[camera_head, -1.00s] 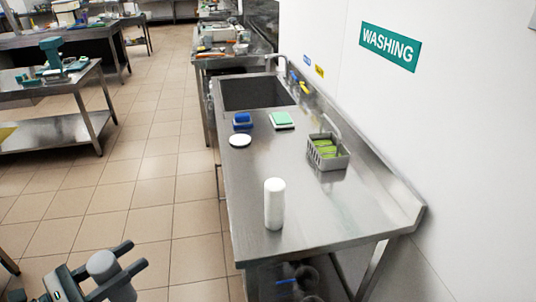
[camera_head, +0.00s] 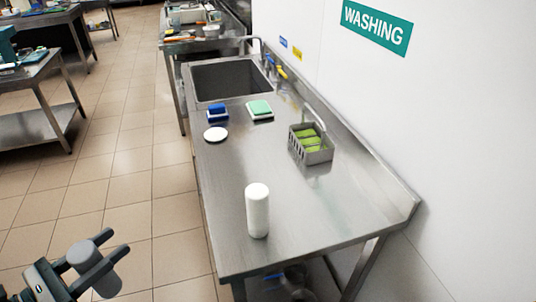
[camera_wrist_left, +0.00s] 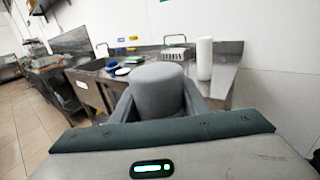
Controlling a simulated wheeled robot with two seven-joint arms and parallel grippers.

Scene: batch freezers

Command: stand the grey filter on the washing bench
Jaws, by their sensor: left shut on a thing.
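The grey filter (camera_head: 84,255) is a rounded cylinder held between the fingers of my left gripper (camera_head: 95,258), at the lower left of the head view. In the left wrist view the filter (camera_wrist_left: 158,88) stands between the two fingers, with the bench behind it. The gripper is shut on it, out over the floor to the left of the washing bench (camera_head: 220,218) and apart from it. The steel bench runs along the wall under a green WASHING sign (camera_head: 377,26). My right gripper is not in view.
On the bench stand a white cylinder (camera_head: 257,211), a grey basket (camera_head: 312,154) with green items, a white disc (camera_head: 215,134), a blue item (camera_head: 217,113) and a green-topped pad (camera_head: 260,110). A sink (camera_head: 232,80) is at the far end. The front part beside the white cylinder is clear.

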